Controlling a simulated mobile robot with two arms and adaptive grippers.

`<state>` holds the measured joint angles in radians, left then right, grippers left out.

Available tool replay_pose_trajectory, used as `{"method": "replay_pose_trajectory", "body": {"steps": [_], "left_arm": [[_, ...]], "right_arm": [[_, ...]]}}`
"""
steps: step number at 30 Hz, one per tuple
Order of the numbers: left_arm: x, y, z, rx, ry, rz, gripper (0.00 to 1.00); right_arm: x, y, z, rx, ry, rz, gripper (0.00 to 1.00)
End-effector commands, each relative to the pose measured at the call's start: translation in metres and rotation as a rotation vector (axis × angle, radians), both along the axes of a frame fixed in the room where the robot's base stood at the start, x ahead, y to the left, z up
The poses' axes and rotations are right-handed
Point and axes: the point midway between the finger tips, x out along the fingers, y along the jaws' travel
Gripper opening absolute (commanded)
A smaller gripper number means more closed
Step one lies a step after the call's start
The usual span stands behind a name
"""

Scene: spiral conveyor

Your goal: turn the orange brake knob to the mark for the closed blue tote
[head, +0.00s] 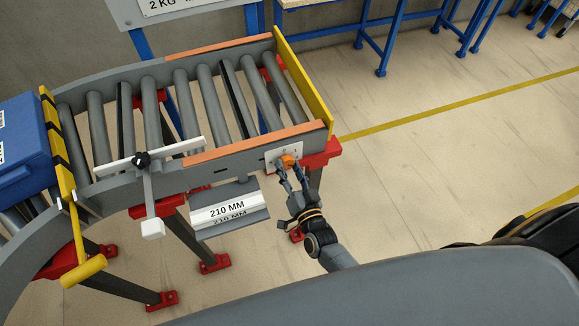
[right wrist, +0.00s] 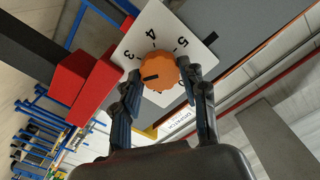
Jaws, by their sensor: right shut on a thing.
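The orange brake knob (head: 287,161) sits on a white dial plate (head: 271,164) at the right end of the conveyor's near side. My right gripper (head: 289,172) is shut on the knob, with one finger on each side of it. In the right wrist view the knob (right wrist: 160,68) has a black line pointing left, below the 3 on the plate (right wrist: 143,43). The numbers 3, 4 and 5 show; the fingers hide other marks. A blue tote (head: 22,140) stands on the rollers at the far left, partly cut off. My left gripper is not in view.
A yellow barrier with black strips (head: 57,150) stands beside the tote. A sign reading 210 MM (head: 225,210) hangs below the rail. A sign reading "2 KG" (head: 165,5) is cut off at the top. Red-footed legs stand below; the rollers between barrier and yellow end plate (head: 303,80) are empty.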

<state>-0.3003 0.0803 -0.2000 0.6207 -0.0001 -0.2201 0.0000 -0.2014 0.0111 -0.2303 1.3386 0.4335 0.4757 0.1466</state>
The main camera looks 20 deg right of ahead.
Motion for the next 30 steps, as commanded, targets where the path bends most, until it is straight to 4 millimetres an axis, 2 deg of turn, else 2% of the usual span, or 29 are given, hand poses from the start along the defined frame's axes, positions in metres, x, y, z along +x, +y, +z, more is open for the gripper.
{"method": "replay_pose_trajectory", "body": {"steps": [12, 30], "left_arm": [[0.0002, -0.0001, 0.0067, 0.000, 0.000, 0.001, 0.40], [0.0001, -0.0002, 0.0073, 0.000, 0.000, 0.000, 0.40]], "right_arm": [[0.0003, 0.0001, 0.0004, -0.218, -0.007, -0.001, 0.11], [0.0003, 0.0002, 0.0000, -0.259, -0.009, 0.000, 0.11]]}}
